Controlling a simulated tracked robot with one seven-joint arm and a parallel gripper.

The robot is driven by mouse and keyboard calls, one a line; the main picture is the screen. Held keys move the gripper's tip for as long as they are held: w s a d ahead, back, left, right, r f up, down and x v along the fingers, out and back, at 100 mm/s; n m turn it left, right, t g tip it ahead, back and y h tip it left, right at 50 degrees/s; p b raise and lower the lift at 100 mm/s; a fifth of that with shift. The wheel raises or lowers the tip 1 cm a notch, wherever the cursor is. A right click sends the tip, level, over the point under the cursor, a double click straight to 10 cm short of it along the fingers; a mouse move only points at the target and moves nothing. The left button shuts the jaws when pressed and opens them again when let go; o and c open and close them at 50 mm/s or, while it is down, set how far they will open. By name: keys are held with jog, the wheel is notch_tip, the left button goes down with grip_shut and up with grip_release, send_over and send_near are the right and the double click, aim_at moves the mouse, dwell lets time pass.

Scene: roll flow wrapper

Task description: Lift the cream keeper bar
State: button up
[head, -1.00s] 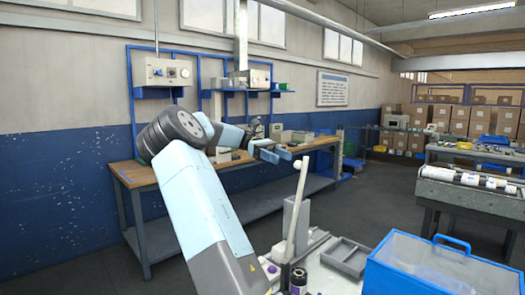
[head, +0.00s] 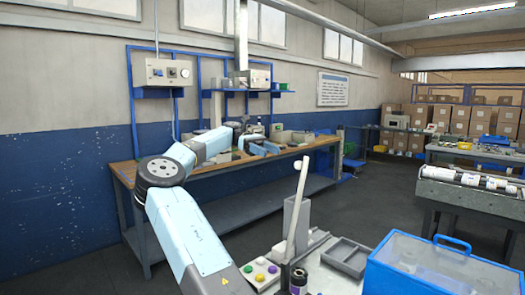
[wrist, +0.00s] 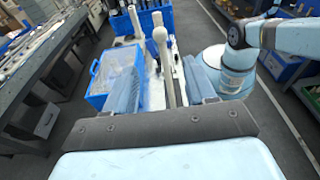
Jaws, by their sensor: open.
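The cream keeper bar (head: 296,212) stands up, slightly tilted, with a pale round knob at its top, beside a grey upright block on the machine. In the wrist view the keeper bar (wrist: 166,62) shows end-on, knob towards me, in the gap between the fingers. My gripper (wrist: 161,90) is open and empty, with a pale blue finger on each side of that gap. In the head view my gripper (head: 262,148) is beyond the bar, above and to its left, apart from it. The bar's lower end is hidden in the wrist view.
A clear-topped blue box (head: 440,270) and a grey tray (head: 346,256) are right of the bar. A button panel (head: 262,272) and a dark cylinder (head: 298,280) are near its foot. A wooden workbench (head: 225,165) runs along the wall behind.

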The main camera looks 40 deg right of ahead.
jog(key=shift+v, duration=0.85)
jog(key=shift+a+f, duration=0.1)
jog(key=shift+a, duration=0.1)
